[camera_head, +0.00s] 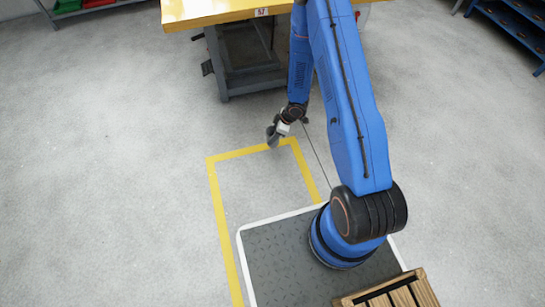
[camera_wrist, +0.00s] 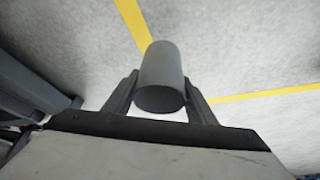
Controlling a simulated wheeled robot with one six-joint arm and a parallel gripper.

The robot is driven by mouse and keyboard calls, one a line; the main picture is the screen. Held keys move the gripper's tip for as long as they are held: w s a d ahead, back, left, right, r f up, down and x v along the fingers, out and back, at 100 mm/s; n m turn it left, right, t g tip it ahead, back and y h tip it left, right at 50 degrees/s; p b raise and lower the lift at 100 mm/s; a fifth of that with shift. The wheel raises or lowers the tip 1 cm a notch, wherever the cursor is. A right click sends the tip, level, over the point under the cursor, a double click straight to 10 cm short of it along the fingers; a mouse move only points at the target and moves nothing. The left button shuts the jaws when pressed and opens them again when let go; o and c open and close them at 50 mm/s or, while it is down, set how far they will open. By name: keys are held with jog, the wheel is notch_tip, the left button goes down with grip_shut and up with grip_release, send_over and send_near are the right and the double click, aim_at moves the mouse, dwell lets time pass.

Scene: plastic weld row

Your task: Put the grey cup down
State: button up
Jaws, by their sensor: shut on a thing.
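The grey cup (camera_wrist: 161,75) is between the two fingers of my gripper (camera_wrist: 160,97) in the wrist view, and the fingers are shut on it. The cup looks like a plain grey cylinder with one round end toward the camera. In the head view, my gripper (camera_head: 278,131) hangs low in front of the bench, near the far edge of the yellow floor outline. The cup (camera_head: 272,136) is small and dark there. I cannot tell its exact height above the floor.
A yellow-topped bench (camera_head: 225,12) with a grey frame stands at the back. Yellow tape (camera_head: 216,200) marks the floor. A wooden crate (camera_head: 405,290) is at the bottom right. Shelving units (camera_head: 512,25) and (camera_head: 75,12) stand in the back corners. The floor at left is clear.

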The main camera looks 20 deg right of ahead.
jog(key=shift+n, duration=0.5)
jog(key=f, duration=0.4)
jog(key=s+f, duration=0.1)
jog(key=f, duration=0.1)
jog(key=shift+a, duration=0.2)
jog(key=shift+f, duration=2.35)
jog(key=shift+f, duration=0.1)
jog(key=o, duration=1.1)
jog(key=shift+o, duration=0.2)
